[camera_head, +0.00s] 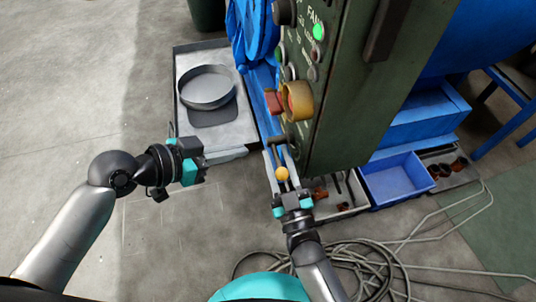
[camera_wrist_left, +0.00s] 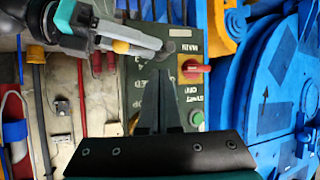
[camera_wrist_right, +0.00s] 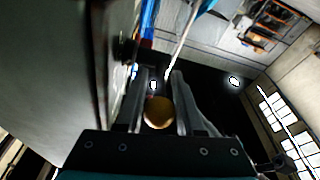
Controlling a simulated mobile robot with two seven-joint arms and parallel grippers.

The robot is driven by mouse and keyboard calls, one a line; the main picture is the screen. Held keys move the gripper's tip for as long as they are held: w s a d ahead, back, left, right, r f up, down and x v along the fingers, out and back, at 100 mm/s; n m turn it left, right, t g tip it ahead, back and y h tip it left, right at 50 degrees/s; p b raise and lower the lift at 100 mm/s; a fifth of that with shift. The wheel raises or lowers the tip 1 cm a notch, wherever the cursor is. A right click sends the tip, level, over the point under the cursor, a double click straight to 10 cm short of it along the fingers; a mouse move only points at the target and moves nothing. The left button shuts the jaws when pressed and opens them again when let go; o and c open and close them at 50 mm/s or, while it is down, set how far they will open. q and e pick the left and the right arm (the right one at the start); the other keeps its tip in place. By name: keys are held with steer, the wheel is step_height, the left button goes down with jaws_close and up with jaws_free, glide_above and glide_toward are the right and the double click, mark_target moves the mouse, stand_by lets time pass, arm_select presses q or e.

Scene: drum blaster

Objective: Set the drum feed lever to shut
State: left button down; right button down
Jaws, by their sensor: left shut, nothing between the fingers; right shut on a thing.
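The drum feed lever's yellow ball knob (camera_head: 282,174) is near the lower end of the green control panel (camera_head: 350,90). My right gripper (camera_head: 281,158) is shut around the lever at the knob, and its fingers hide most of the shaft. The right wrist view shows the knob (camera_wrist_right: 158,112) between the fingers. The left wrist view shows my right gripper (camera_wrist_left: 150,44) reaching across the panel to the lever's dark pivot. My left gripper (camera_head: 246,150) is shut and empty, left of the panel, apart from the lever. Its closed fingers (camera_wrist_left: 159,85) also show in the left wrist view.
A red and yellow rotary switch (camera_head: 293,101) and a green button (camera_head: 319,31) are on the panel. A grey tray with a round pan (camera_head: 206,87) stands at left. A blue bin (camera_head: 397,179) is at right. Cables (camera_head: 365,265) lie on the floor.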

arm_select(q)
step_height(320, 180, up, 6)
steer(key=s+a+m+g+h, duration=0.1)
steer(key=s+a+m+g, duration=0.1)
steer(key=m+g, duration=0.25)
steer(key=a+f+x, duration=0.1)
steer(key=f+x, duration=0.1)
steer(key=x, duration=1.1)
steer(key=shift+a, duration=0.25)
steer(key=shift+m, duration=0.25)
